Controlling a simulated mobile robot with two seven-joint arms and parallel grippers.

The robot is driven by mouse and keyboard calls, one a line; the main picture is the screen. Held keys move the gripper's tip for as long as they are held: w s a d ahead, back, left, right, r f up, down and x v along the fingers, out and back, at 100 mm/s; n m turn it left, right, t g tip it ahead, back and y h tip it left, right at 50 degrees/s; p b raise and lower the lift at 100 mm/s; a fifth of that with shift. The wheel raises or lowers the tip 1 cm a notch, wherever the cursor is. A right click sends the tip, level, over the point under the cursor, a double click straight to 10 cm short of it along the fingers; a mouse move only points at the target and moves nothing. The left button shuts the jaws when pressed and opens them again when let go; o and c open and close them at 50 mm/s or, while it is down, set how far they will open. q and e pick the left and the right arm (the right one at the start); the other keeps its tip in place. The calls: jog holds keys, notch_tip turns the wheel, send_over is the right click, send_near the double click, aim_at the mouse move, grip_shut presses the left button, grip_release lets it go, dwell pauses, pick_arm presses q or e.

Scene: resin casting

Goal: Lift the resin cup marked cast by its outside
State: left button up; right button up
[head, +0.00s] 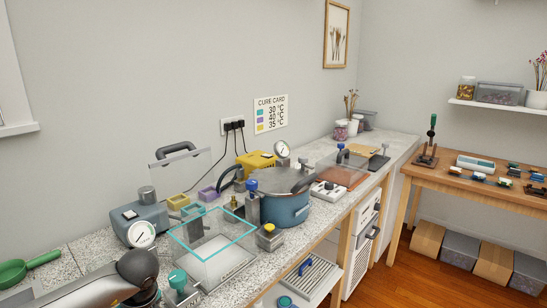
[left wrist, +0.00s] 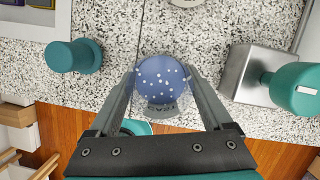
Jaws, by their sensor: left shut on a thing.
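In the left wrist view, a round cup (left wrist: 162,78) holds blue resin with white specks. I cannot tell whether the cup touches the counter. In the head view my left arm comes in at the bottom left, and its own bulk hides most of the cup. My right gripper is in neither view.
A teal knob (left wrist: 73,57) stands left of the cup, and a metal block (left wrist: 250,75) with a teal knob stands right. The counter's front edge runs close below. In the head view a clear teal-rimmed box (head: 215,238) and a blue pot (head: 285,208) stand farther right.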

pick_arm(q)
jog(key=shift+c, duration=1.1)
jog(key=shift+r+p, duration=1.6)
jog(key=shift+r, duration=0.45)
jog(key=shift+d, duration=0.1)
